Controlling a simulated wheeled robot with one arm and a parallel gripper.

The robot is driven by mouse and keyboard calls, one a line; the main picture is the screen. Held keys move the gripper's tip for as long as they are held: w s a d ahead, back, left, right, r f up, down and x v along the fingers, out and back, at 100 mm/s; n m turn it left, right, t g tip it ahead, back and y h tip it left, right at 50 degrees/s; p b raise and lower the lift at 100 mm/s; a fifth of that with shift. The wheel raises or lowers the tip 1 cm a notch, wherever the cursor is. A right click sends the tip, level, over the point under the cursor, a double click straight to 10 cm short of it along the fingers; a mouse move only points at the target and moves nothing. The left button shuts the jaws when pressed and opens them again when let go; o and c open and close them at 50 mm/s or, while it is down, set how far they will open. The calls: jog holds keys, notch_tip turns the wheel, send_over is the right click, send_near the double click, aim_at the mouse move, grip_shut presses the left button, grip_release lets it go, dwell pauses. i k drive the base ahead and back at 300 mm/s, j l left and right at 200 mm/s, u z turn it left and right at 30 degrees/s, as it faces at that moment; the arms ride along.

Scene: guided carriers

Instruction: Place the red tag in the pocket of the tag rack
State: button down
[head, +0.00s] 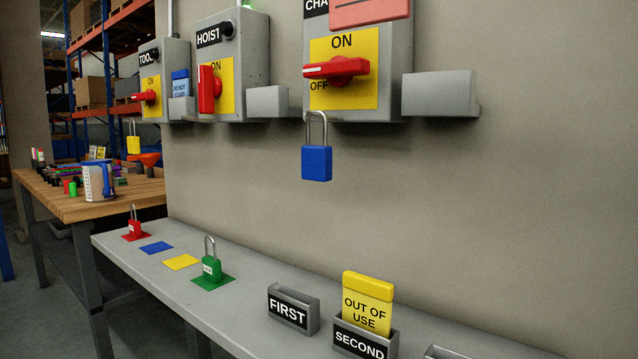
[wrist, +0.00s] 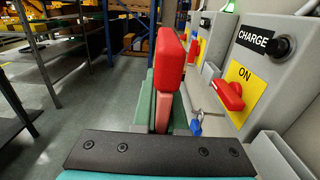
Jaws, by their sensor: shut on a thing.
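The red tag (wrist: 170,65) stands upright between the green fingers of my gripper (wrist: 163,112), which is shut on it, in the wrist view. In the head view the red tag (head: 370,12) shows at the top edge, in front of the CHARGE box and partly covering its label; my gripper is out of that picture. Grey holders labelled FIRST (head: 293,309) and SECOND (head: 365,343) stand on the shelf. FIRST looks empty; SECOND holds a yellow OUT OF USE tag (head: 367,300). A third holder (head: 445,353) is cut off at the bottom edge. Which is the tag rack, I cannot tell.
The CHARGE box (head: 392,70) has a red handle (head: 336,68), a blue padlock (head: 316,162) hanging below and a grey wall pocket (head: 440,94) beside it. A blue tag (head: 181,84) sits in another pocket. Red and green padlocks (head: 211,268) stand on the shelf.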

aim_at(292, 292)
jog(key=k+j, duration=0.8)
jog(key=j, duration=0.1)
